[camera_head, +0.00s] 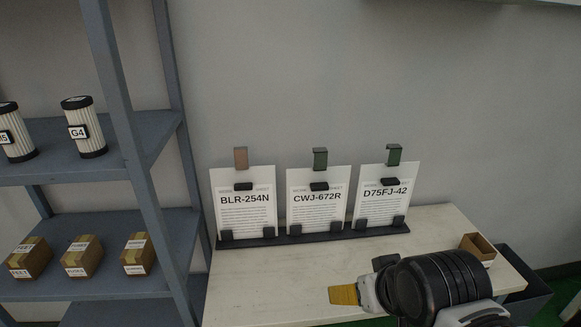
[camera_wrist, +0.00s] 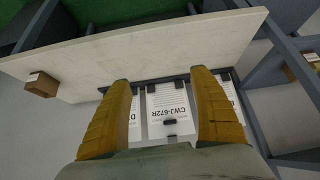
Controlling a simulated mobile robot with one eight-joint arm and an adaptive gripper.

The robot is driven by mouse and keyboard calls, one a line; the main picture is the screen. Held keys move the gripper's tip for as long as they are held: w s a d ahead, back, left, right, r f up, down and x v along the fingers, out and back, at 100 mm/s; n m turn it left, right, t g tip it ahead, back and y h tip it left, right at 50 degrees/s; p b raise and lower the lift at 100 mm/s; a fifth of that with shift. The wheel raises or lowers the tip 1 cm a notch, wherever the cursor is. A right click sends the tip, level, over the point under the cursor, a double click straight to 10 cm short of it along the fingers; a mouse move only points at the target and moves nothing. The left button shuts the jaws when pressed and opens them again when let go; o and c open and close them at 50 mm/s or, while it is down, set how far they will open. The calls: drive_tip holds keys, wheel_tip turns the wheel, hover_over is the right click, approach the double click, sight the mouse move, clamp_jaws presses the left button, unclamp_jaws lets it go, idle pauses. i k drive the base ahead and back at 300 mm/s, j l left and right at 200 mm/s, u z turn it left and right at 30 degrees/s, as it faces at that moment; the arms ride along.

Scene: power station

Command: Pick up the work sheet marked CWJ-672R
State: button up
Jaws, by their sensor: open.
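The work sheet marked CWJ-672R (camera_head: 318,215) stands upright in the middle of three sheets on a dark rack at the back of the table. In the wrist view the CWJ-672R sheet (camera_wrist: 168,108) appears upside down between my two yellow fingers. My gripper (camera_head: 344,294) is in front of the rack, low and to the right of that sheet, apart from it. In the wrist view my gripper (camera_wrist: 161,76) is open, with nothing between the fingers.
Sheet BLR-254N (camera_head: 246,212) stands left and sheet D75FJ-42 (camera_head: 384,203) right on the rack (camera_head: 300,238). A small brown box (camera_head: 478,247) sits on the table's right end. A blue-grey shelf (camera_head: 85,178) with filters and boxes stands left. The table front (camera_head: 260,290) is clear.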

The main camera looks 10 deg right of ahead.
sight(317, 196)
drive_tip(key=i+j+z, duration=0.1)
drive_tip(key=j+z, duration=0.2)
drive_tip(key=z, duration=0.15)
drive_tip(key=j+z, duration=0.25)
drive_tip(key=z, duration=0.15)
drive_tip(key=j+z, duration=0.65)
drive_tip(key=z, duration=0.2)
